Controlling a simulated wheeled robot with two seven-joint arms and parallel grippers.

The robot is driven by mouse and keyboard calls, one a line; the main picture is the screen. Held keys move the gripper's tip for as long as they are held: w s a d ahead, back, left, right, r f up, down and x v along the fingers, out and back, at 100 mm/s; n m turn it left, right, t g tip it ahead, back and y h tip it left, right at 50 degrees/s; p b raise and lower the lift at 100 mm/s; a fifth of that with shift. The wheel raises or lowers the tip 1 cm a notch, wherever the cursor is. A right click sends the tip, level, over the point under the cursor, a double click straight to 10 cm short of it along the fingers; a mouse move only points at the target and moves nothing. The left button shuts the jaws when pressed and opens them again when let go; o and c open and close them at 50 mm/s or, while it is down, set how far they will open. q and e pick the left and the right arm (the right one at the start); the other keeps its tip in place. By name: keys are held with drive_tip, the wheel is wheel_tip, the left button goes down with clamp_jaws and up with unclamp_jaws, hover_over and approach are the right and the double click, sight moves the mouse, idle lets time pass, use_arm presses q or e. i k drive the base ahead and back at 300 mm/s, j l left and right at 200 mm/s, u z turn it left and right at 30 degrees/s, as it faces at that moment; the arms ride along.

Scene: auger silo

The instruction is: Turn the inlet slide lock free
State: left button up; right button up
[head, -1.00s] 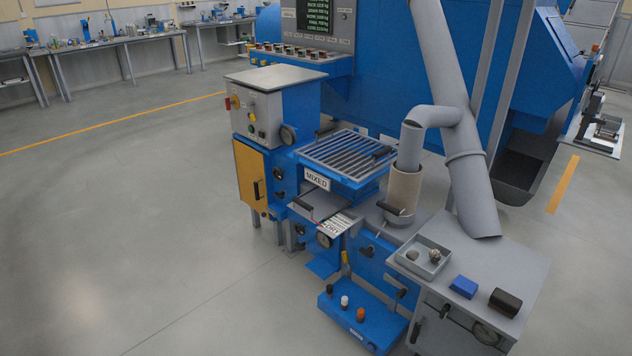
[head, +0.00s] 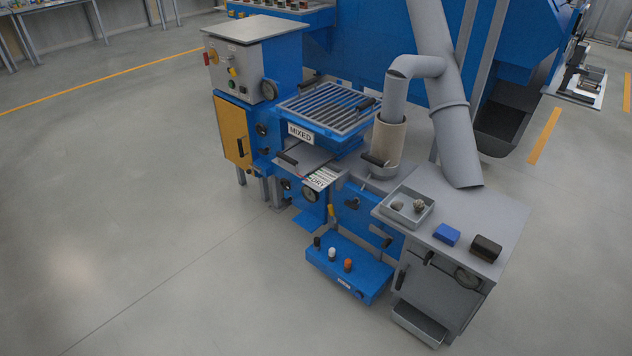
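The blue auger silo machine (head: 345,170) stands in the middle of the head view. Its barred inlet grate (head: 325,106) sits above a sign reading MIXED (head: 300,133). Below the grate is a flat grey slide plate (head: 305,160) with a black handle (head: 287,159) at its left. Black knobs (head: 262,130) sit on the blue column to the left, and another dark knob (head: 351,202) is on the blue front panel. I cannot tell which of these is the inlet slide lock or how it is set. Neither of my grippers is in view.
A grey cabinet (head: 490,205) at the right carries a small tray (head: 407,205), a blue block (head: 446,234) and a black block (head: 485,248). A low blue pedal box (head: 350,272) stands on the floor in front. The floor at the left is clear.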

sight(302, 159)
drive_tip(key=i+j, duration=0.15)
drive_tip(key=i, duration=0.35)
drive_tip(key=i+j, duration=0.15)
drive_tip(key=i, duration=0.35)
drive_tip(key=i+j, duration=0.15)
drive_tip(key=i, duration=0.35)
